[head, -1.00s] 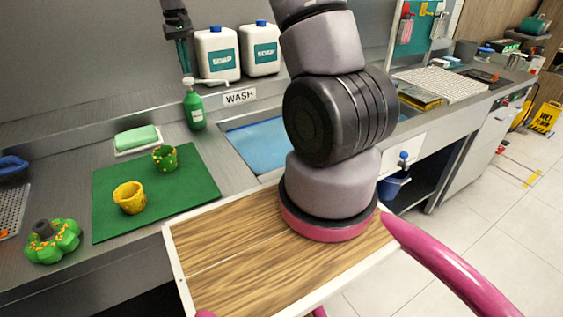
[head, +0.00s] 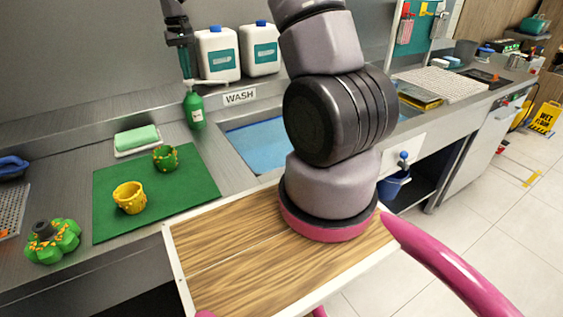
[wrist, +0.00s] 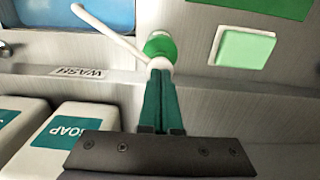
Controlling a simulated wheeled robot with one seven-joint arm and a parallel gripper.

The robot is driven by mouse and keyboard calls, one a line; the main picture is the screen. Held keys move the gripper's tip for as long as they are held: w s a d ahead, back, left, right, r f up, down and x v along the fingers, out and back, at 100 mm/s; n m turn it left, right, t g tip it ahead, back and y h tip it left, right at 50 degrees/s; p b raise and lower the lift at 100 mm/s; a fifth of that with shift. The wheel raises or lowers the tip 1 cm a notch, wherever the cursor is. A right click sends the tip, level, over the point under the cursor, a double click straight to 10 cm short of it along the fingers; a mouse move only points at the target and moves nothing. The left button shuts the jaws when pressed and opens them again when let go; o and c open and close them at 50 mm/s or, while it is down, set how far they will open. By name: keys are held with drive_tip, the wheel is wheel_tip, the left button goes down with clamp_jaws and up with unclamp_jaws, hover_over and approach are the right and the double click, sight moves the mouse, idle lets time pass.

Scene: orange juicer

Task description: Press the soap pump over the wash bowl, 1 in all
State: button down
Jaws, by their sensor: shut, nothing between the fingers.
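The green soap bottle (head: 195,111) with a white pump stands upright at the back of the counter, left of the WASH sign. Its white spout (head: 212,82) points right, toward the blue wash bowl (head: 262,147). My gripper (head: 187,77) is shut and empty, pointing down right over the pump head, which it mostly hides in the head view. In the wrist view the fingertips (wrist: 160,72) meet the white pump head (wrist: 160,63) and look in contact with it. I cannot tell how far the pump is pressed. The bowl's blue (wrist: 100,12) shows at the top left there.
Two white soap canisters (head: 217,55) stand behind the bottle. A green sponge (head: 137,138) lies on a dish to its left. A green mat (head: 115,205) holds a yellow cup (head: 130,198) and a green cup (head: 165,158). My arm hides part of the bowl.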

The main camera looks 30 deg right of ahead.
drive_tip(key=shift+f, duration=0.55)
drive_tip(key=shift+r, duration=1.45)
drive_tip(key=shift+r, duration=3)
